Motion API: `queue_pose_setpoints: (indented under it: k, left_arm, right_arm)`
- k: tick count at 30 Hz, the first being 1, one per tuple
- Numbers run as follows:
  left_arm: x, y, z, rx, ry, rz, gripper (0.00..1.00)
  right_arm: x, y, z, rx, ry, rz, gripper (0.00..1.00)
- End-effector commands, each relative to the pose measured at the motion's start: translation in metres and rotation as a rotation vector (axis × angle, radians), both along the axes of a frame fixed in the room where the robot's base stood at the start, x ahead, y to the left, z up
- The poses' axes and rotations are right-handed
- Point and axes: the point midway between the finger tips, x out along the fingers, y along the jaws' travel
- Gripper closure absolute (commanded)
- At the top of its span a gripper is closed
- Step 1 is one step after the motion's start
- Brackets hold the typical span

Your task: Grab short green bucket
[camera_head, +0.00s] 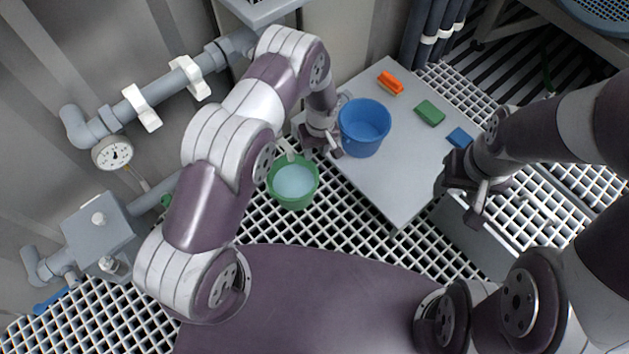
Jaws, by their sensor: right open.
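The short green bucket (293,184) is in the middle of the head view, low beside the platform and over the white grating. Pale liquid or a pale inside shows within its rim. My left gripper (321,150) points down just above and to the right of the bucket's rim, between it and the blue bucket (364,128). Its fingertips are small and partly hidden, so I cannot tell whether it is open or touches either bucket. My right gripper (464,198) is open and empty, near the platform's right edge, apart from the green bucket.
The grey platform (393,188) carries the blue bucket, an orange brush-like item (390,83), a green block (430,112) and a blue block (459,138). Pipes with a gauge (113,153) line the left wall. The platform's front part is clear.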

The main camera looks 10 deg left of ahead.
Motion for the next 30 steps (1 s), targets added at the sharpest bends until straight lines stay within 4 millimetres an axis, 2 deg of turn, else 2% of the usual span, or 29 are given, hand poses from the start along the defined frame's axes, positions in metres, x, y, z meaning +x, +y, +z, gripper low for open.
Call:
queue_pose_setpoints:
  k: [1,10,17,22,24,30]
  left_arm:
    - [0.0,-0.002,-0.023,0.003,0.002,0.009,0.64]
    - [-0.003,0.001,-0.087,0.005,0.003,0.021,0.64]
    - [-0.003,0.004,-0.11,0.005,0.002,0.021,0.64]
    - [-0.003,0.006,-0.144,0.005,0.002,0.021,0.64]
    - [-0.004,0.007,-0.154,0.004,0.003,0.02,0.64]
    - [-0.004,0.007,-0.153,0.004,0.0,0.02,0.64]
  right_arm:
    - [0.0,0.0,-0.015,0.0,-0.001,0.0,0.45]
    - [0.0,0.0,-0.051,0.0,-0.001,0.0,0.45]
    - [0.0,0.0,-0.065,0.0,-0.001,0.0,0.45]
    - [0.0,0.0,-0.098,0.0,-0.001,0.0,0.45]
    - [-0.001,0.0,-0.104,0.0,0.0,0.0,0.45]
    - [0.0,0.0,-0.102,0.0,-0.001,0.0,0.45]
